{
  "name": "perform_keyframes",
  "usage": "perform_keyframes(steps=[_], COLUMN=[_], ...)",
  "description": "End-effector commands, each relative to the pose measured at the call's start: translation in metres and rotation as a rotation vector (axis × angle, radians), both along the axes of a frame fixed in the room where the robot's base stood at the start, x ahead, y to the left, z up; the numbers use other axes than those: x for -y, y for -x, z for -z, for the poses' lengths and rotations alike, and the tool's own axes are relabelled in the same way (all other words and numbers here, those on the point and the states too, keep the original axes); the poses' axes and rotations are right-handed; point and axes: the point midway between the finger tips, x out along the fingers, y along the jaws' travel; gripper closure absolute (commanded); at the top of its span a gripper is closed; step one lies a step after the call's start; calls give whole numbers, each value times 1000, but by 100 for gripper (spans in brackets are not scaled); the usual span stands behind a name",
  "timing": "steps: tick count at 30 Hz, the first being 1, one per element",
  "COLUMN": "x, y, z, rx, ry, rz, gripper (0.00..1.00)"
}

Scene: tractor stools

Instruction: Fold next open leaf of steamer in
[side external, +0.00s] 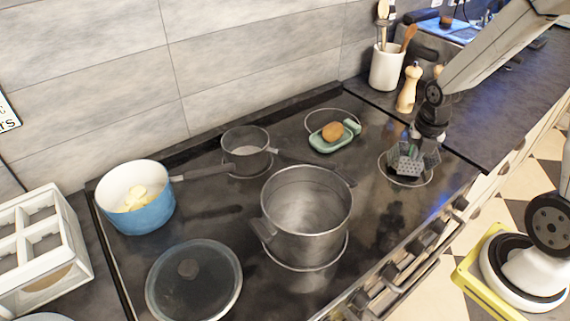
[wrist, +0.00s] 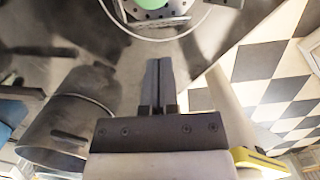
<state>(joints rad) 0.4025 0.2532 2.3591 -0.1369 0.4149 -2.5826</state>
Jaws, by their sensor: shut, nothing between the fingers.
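The steamer (side external: 408,160) is a small grey metal basket with perforated leaves, on the right front ring of the black hob. In the side view some of its leaves stand raised, and how far each is folded is hard to tell. In the wrist view part of the steamer (wrist: 158,20) shows at the top edge, with a green round thing (wrist: 152,3) in it. My gripper (wrist: 160,62) is shut and empty, its fingers pointing toward the steamer. In the side view my gripper (side external: 430,134) is just above and behind the steamer; its fingertips are hard to make out.
A large steel pot (side external: 307,215) stands left of the steamer, a small saucepan (side external: 246,150) behind it. A green dish (side external: 334,136) holds a brown oval thing. A blue pot (side external: 137,198), a glass lid (side external: 194,281) and a white rack (side external: 42,237) are at left. A pepper mill (side external: 409,89) stands behind.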

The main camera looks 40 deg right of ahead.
Motion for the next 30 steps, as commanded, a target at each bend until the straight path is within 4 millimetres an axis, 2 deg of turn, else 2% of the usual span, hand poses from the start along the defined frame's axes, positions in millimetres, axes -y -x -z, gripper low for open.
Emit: perform_keyframes(steps=[7, 22, 30], x=[-14, 25, 37], y=[12, -23, -33], z=[-9, -61, -77], rx=[1, 3, 0], ry=[0, 1, 0], rz=[-2, 2, 0], gripper=[100, 100, 100])
